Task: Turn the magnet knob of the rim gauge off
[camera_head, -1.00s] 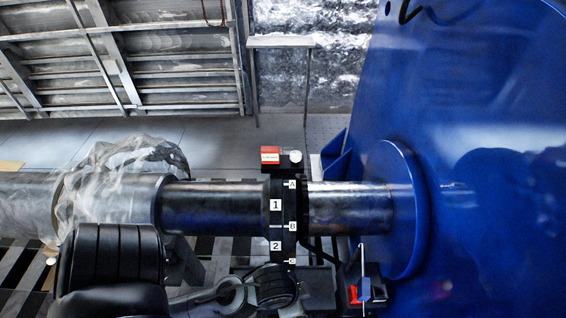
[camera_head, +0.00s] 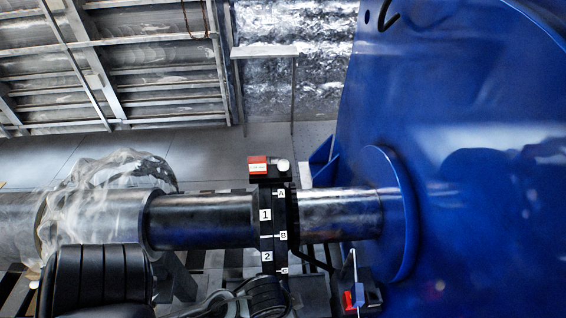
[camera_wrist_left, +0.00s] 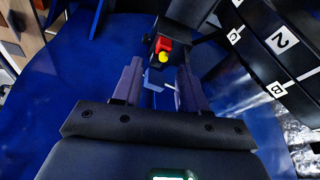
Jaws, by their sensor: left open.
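In the left wrist view a dark block carries a red part (camera_wrist_left: 163,43) with a small yellow knob (camera_wrist_left: 164,57); this looks like the rim gauge's magnet base. My left gripper (camera_wrist_left: 159,68) is open, its two grey fingers spread and pointing toward the red part. In the head view a red part (camera_head: 349,300) shows low beside the shaft, right of the marked coupling (camera_head: 266,228). My left arm (camera_head: 98,278) comes in at the lower left; its fingertips are not clear there. My right gripper is not in view.
The coupling band also shows in the left wrist view (camera_wrist_left: 262,63), close on the right, with white labels. A red box (camera_head: 258,165) and a round silver piece sit on top of the coupling. A steel shaft (camera_head: 340,213) runs into a large blue housing (camera_head: 455,170).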

